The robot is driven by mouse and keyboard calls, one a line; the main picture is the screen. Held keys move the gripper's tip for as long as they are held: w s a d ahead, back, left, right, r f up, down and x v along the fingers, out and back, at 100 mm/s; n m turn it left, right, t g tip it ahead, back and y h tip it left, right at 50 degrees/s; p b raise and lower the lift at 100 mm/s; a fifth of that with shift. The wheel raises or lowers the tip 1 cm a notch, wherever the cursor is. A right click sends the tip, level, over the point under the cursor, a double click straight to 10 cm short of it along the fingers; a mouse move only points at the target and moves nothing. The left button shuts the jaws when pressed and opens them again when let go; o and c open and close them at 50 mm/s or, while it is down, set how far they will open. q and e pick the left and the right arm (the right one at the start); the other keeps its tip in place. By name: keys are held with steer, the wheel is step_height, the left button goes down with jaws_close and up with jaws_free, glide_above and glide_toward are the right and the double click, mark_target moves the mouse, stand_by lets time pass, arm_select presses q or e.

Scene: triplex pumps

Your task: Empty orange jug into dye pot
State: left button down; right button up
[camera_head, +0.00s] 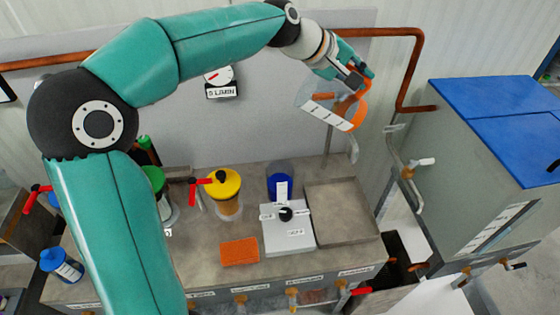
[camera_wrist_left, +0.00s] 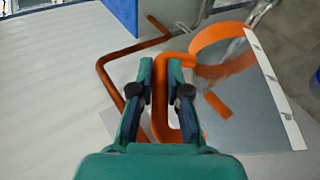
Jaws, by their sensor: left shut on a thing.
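The orange jug (camera_head: 318,101) is a clear vessel with orange parts and a white scale strip. It hangs tilted in the air above the back right of the bench. My left gripper (camera_head: 354,79) is shut on its orange handle. In the left wrist view the handle (camera_wrist_left: 162,112) runs between the two fingers (camera_wrist_left: 162,88), and the clear body is to the right. I cannot tell how much liquid is inside. No vessel is clearly marked as the dye pot; a blue pot (camera_head: 281,171) stands on the bench below and left of the jug. My right gripper is not in view.
A grey scale (camera_head: 289,238) with a black knob stands before the blue pot. A yellow-lidded vessel (camera_head: 224,184) and an orange sponge (camera_head: 239,251) are to the left. A shallow basin (camera_head: 343,211) is on the right. A copper pipe (camera_head: 413,70) runs behind the jug.

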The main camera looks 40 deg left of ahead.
arm_select(q)
steer(key=shift+w+d+r+g+y+p, duration=0.1)
steer(key=shift+w+d+g+y+p, duration=0.3)
steer(key=shift+p, duration=1.9)
steer(key=shift+d+f+m, duration=0.15)
steer(key=shift+f+m, duration=0.15)
steer(key=shift+f, duration=0.05)
steer(key=shift+d+g+y, duration=0.1)
steer(key=shift+g+y, duration=0.3)
steer(key=w+d+f+m+g+y, duration=0.1)
steer(key=w+d+f+g+y, duration=0.3)
steer(key=d+f+g+y, duration=0.1)
steer(key=shift+w+f+m+y+b, duration=0.25)
steer(key=shift+f+m+y+b, duration=0.15)
steer(key=shift+f+y, duration=0.3)
steer(key=shift+a+f+g, duration=0.1)
steer(key=shift+g, duration=0.2)
